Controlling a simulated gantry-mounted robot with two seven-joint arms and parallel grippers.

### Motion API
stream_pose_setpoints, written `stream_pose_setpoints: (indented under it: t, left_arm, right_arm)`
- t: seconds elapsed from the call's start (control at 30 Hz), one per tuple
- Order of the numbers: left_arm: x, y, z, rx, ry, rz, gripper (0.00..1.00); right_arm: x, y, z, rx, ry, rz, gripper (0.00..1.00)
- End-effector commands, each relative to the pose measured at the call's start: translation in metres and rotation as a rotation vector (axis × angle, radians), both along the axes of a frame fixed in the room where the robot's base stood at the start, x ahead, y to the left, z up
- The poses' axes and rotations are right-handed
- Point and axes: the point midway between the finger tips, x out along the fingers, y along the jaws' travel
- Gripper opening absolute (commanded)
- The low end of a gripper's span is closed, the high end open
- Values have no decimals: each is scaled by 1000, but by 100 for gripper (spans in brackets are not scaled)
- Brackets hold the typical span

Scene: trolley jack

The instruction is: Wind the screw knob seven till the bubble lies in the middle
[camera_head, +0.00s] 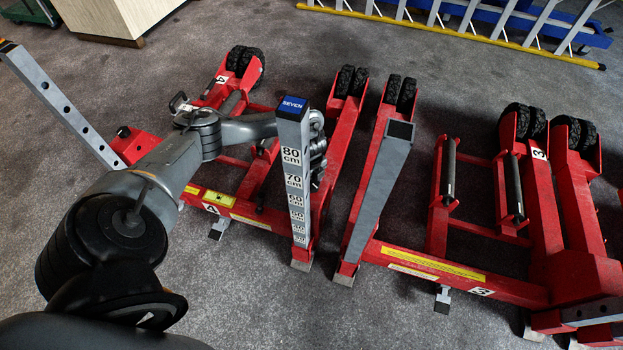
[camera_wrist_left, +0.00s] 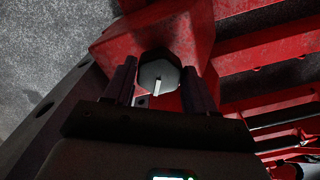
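The post labelled SEVEN (camera_head: 292,105) stands upright in the head view, with a blue top and a cm scale down its face. My left gripper (camera_head: 318,150) is just behind and right of this post, partly hidden by it. In the left wrist view, a dark faceted knob (camera_wrist_left: 159,72) with a pale pointer mark sits on a red jack frame. The fingers of my left gripper (camera_wrist_left: 160,85) stand on either side of the knob, open, with narrow gaps showing. No bubble can be made out in either view. My right gripper is out of view.
Several red trolley jacks (camera_head: 430,262) with black wheels stand on grey carpet. A second grey post (camera_head: 385,185) rises right of the SEVEN post.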

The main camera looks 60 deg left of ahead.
Motion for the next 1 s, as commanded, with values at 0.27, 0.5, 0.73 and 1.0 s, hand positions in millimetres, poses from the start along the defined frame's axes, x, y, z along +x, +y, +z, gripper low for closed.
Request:
stream_pose_setpoints:
  t: [0.27,0.5,0.73,1.0]
  left_arm:
    - [0,0,0,-1,-1,-1,81]
    - [0,0,3,-1,-1,-1,81]
    - [1,0,31,-1,-2,-2,81]
    - [1,0,78,-1,-2,-2,81]
  right_arm:
    - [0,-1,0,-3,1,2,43]
    - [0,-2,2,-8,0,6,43]
    - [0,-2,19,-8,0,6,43]
    - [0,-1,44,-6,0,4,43]
